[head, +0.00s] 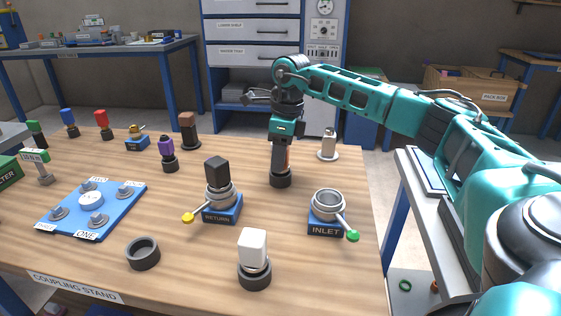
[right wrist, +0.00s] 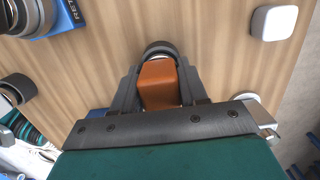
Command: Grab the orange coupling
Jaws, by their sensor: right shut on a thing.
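My right gripper (head: 281,166) points straight down over the table and is shut on the orange coupling (right wrist: 158,84). In the right wrist view the coupling's orange block fills the gap between the two fingers (right wrist: 158,92). In the head view only a thin strip of orange (head: 287,158) shows beside the dark fingers. The coupling's lower end is at a dark round holder (head: 281,180) on the table, and I cannot tell whether it is seated or lifted slightly. My left gripper is not in view.
The RETURN port (head: 222,213) bears a black coupling (head: 216,171). The INLET port (head: 326,205) with a green-tipped lever is open. A white coupling (head: 253,247) stands in front, near an empty dark ring (head: 143,254). Purple and brown couplings stand to the left.

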